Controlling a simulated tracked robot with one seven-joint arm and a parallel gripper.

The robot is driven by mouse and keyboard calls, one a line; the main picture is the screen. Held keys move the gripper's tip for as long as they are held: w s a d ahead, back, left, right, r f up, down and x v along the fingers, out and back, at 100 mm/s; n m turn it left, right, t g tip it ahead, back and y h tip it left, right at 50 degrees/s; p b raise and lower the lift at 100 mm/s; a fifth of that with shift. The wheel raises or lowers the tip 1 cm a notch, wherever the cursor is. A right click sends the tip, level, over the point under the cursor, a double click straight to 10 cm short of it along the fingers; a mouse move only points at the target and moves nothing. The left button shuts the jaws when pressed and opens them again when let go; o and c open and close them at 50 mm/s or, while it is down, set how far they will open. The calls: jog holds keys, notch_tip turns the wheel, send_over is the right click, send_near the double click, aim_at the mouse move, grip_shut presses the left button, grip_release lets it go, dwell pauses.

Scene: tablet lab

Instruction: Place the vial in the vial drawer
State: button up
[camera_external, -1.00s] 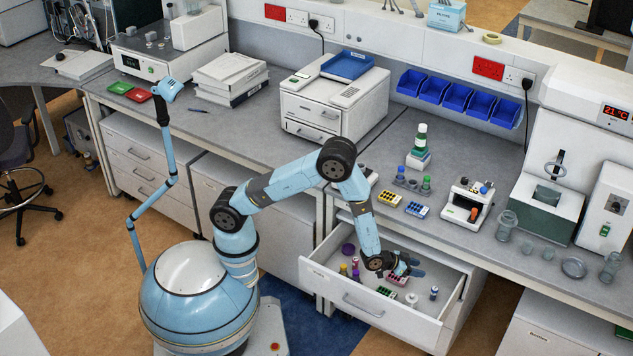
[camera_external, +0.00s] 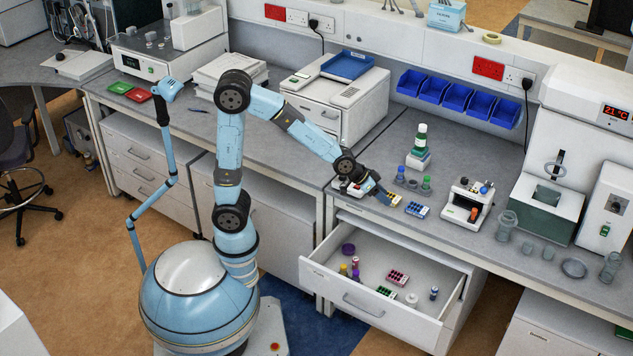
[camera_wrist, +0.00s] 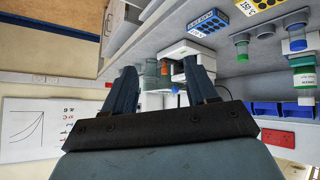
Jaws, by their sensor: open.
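The vial drawer (camera_external: 372,308) stands open below the bench, seen in the external view. Small coloured vials (camera_external: 355,266) stand at its left, and a blue-topped vial (camera_external: 434,293) stands at its right. Which vial the task means is unclear. My gripper (camera_external: 385,198) is over the bench above and behind the drawer, beside a rack with yellow (camera_external: 391,198).
A blue-and-white rack (camera_external: 416,210) and a small white instrument (camera_external: 466,204) stand to the right of my gripper. The drawer also holds a pink rack (camera_external: 397,276), a green rack (camera_external: 386,291) and a purple piece (camera_external: 348,249). Glassware (camera_external: 507,225) is farther right.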

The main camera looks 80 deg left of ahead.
jog(key=s+a+r+g, duration=0.1)
jog(key=s+a+r, duration=0.2)
jog(key=s, duration=0.7)
jog(key=s+a+r+g+y, duration=0.1)
jog(key=s+a+r, duration=0.2)
jog(key=s, duration=0.7)
jog(key=s+a+r+g+y, duration=0.1)
jog(key=s+a+r, duration=0.2)
jog(key=s+a, duration=0.3)
jog(key=s, duration=0.5)
jog(key=shift+r, duration=0.2)
jog(key=shift+o, duration=0.2)
